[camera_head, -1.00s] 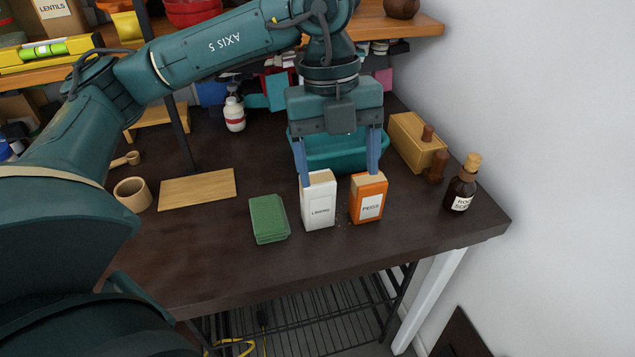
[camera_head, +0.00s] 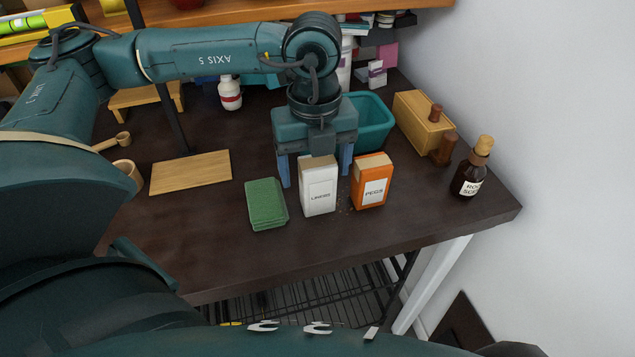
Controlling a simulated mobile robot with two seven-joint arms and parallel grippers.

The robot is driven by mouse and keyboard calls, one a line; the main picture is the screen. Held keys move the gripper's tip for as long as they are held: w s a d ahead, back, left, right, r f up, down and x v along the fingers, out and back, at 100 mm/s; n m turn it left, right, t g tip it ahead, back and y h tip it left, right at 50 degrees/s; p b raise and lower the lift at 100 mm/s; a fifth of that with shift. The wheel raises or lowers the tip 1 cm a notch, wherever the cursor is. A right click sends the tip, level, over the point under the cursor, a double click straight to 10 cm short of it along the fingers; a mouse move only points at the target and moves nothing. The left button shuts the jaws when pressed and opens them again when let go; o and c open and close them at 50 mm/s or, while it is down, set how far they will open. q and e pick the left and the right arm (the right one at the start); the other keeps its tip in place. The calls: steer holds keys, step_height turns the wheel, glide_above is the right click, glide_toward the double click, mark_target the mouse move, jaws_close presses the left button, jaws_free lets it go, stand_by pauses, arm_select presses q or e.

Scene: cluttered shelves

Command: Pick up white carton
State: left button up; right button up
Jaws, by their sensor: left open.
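The white carton (camera_head: 319,192) stands upright on the dark table with a grey label on its front and a tan top. My left gripper (camera_head: 315,178) points down just behind it, with its blue fingers spread wide. One finger shows left of the carton and the other to its right, behind the gap to the orange carton. The fingertips are partly hidden, and I cannot tell whether they touch the carton. My right gripper does not show.
An orange carton (camera_head: 371,182) stands close to the right and a green block (camera_head: 266,204) to the left. Behind are a teal bin (camera_head: 373,125) and a wooden box (camera_head: 421,121). A brown bottle (camera_head: 468,178) stands near the right edge. The front table strip is clear.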

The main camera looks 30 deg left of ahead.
mark_target(318, 181)
arm_select(q)
steer(key=shift+w+d+f, duration=0.15)
steer(key=shift+f, duration=1.7)
steer(key=c, duration=1.1)
steer(key=shift+o, duration=0.2)
